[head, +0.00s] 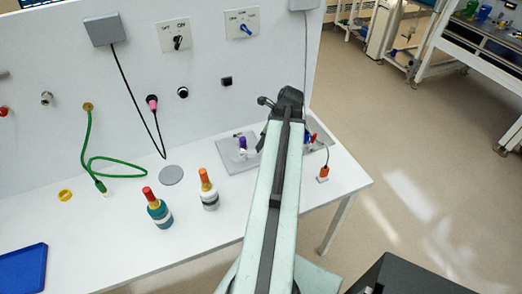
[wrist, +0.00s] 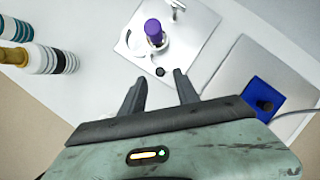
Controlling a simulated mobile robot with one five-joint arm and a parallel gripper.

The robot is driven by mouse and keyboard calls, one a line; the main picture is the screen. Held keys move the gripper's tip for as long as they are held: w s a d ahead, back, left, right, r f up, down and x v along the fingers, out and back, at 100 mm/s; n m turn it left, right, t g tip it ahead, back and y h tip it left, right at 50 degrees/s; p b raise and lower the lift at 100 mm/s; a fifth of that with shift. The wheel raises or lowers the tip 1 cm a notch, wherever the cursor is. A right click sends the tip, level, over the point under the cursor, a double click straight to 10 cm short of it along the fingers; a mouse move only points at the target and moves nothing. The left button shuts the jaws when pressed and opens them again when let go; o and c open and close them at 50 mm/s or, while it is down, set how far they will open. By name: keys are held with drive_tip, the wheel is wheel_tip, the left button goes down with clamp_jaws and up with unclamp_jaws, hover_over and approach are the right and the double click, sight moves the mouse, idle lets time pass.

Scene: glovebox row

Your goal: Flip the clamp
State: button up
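My gripper (wrist: 159,78) is open and empty in the wrist view, its two dark fingers apart and pointing at a metal plate (wrist: 205,35). On this plate stands a pale cylinder with a purple top (wrist: 154,32); the purple top also shows in the head view (head: 242,142). A small dark knob (wrist: 159,71) lies on the plate between the fingertips in the picture; I cannot tell the distance. A small metal piece (wrist: 177,6) is cut off at the top edge. I cannot tell for sure which part is the clamp.
A second metal plate (wrist: 240,65) carries a blue block (wrist: 264,98) with a dark knob. Two bottles, one teal-banded (head: 159,212) and one white (head: 209,196), stand left of my arm. A blue tray (head: 22,270), green hose (head: 90,145) and orange connector (head: 323,173) are on the bench.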

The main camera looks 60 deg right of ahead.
drive_tip(key=b+x, duration=0.1)
drive_tip(key=x, duration=0.2)
drive_tip(key=shift+f+b, duration=0.1)
drive_tip(key=shift+b, duration=0.25)
